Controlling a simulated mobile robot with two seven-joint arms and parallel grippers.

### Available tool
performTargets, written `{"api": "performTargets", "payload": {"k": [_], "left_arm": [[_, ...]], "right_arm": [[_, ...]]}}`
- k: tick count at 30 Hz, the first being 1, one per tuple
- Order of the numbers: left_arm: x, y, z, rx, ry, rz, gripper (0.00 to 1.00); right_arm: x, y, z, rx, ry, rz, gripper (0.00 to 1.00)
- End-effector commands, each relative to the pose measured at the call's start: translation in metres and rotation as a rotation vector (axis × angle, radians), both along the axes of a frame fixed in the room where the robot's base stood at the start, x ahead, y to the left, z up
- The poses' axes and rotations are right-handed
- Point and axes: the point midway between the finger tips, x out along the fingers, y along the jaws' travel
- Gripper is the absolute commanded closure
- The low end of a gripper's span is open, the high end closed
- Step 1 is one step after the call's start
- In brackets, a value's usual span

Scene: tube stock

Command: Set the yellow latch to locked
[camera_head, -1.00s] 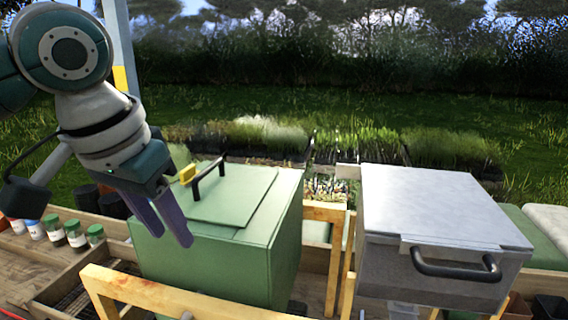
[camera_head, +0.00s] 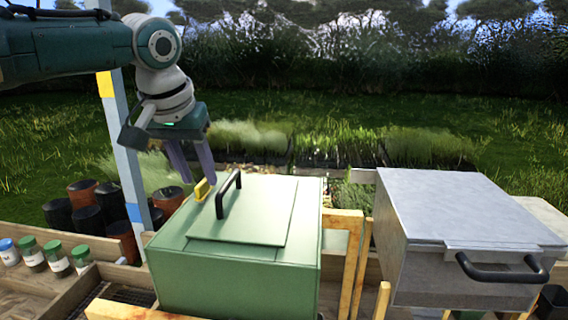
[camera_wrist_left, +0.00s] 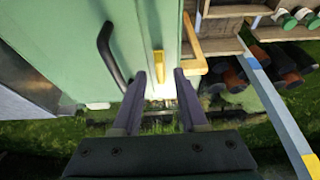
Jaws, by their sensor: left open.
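The yellow latch (camera_head: 201,190) stands on top of the green box (camera_head: 235,291), left of the box's black handle (camera_head: 229,193). In the left wrist view the latch (camera_wrist_left: 158,65) shows straight ahead, between the fingertip lines. My left gripper (camera_head: 197,182) is open, with its purple fingers pointing down by the latch at the box's far left edge. The left wrist view shows the open gripper (camera_wrist_left: 159,74) with nothing clearly held between its fingers. I cannot tell whether a finger touches the latch. My right gripper is not in view.
A grey lidded box (camera_head: 470,215) with a black handle stands to the right. Wooden rails (camera_head: 345,225) stand between the boxes. A blue-grey post (camera_head: 125,150), dark and brown pots (camera_head: 88,215), and several green- and blue-capped jars (camera_head: 55,255) are at left.

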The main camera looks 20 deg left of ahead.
Motion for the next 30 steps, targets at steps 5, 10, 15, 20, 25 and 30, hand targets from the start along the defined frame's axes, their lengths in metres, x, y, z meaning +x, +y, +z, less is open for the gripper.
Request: {"api": "performTargets", "payload": {"k": [5,10,15,20,25,30], "left_arm": [[0.005,0.001,-0.012,0.000,0.000,0.000,0.57],[0.006,0.001,-0.016,0.001,-0.002,-0.001,0.57],[0.006,0.001,-0.016,0.001,-0.002,-0.002,0.57],[0.006,0.001,-0.016,0.001,-0.002,-0.002,0.72],[0.006,0.001,-0.015,0.001,-0.002,-0.001,0.91],[0.006,0.001,-0.015,0.001,-0.002,-0.001,1.00]], "right_arm": [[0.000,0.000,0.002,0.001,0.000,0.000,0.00],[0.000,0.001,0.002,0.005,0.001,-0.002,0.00],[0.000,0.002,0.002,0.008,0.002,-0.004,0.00],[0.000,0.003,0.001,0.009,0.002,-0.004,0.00],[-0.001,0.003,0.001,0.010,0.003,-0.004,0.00],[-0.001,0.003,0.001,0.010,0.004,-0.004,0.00]]}}
